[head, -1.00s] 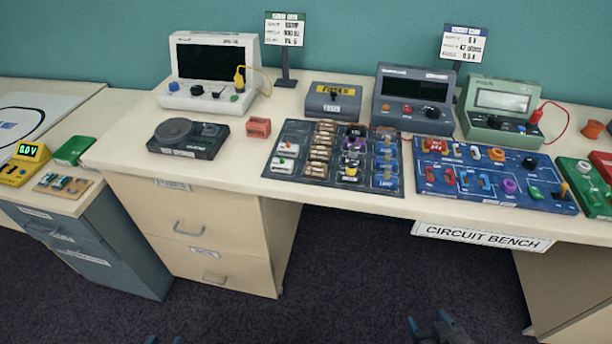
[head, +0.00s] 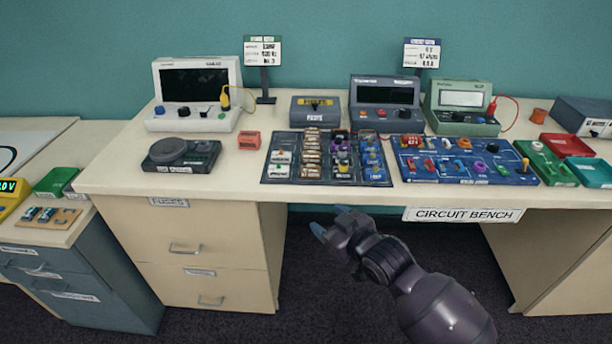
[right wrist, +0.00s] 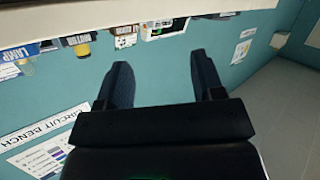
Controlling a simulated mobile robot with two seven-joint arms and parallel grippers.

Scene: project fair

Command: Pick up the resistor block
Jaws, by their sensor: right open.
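The resistor blocks seem to be the tan-and-cream blocks (head: 311,153) in a column of the dark parts tray (head: 376,183) on the bench; their labels are too small to read. Several stand in that column, in a row from back to front. My right gripper (head: 329,219) is in front of the bench edge and below the tray, apart from it, with its blue fingertips pointing up and left. In the right wrist view its two fingers (right wrist: 163,82) are spread apart with nothing between them. My left gripper is out of view.
Beside the tray lie a blue circuit board (head: 455,180) at right and a small red block (head: 249,140) at left. A dark round-topped device (head: 180,155) sits farther left. Meters stand behind. The CIRCUIT BENCH sign (head: 463,215) hangs on the front edge, right of my gripper.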

